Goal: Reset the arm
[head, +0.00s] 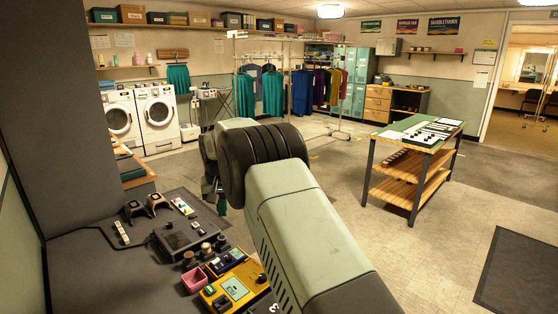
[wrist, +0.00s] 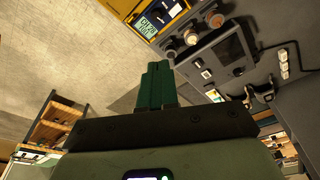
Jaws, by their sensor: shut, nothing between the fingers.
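My gripper (wrist: 158,70) shows in the wrist view as two green fingers pressed together, shut with nothing between them. In the head view my gripper (head: 221,207) hangs below my bent arm, mostly hidden behind the wrist. It is beside the dark bench (head: 90,262), near its right edge, and appears apart from the things on it. How high it is above the bench or floor I cannot tell.
A wooden shelved table (head: 408,168) stands to the right. Washing machines (head: 158,118) and clothes racks (head: 290,92) are at the back. Open floor lies between.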

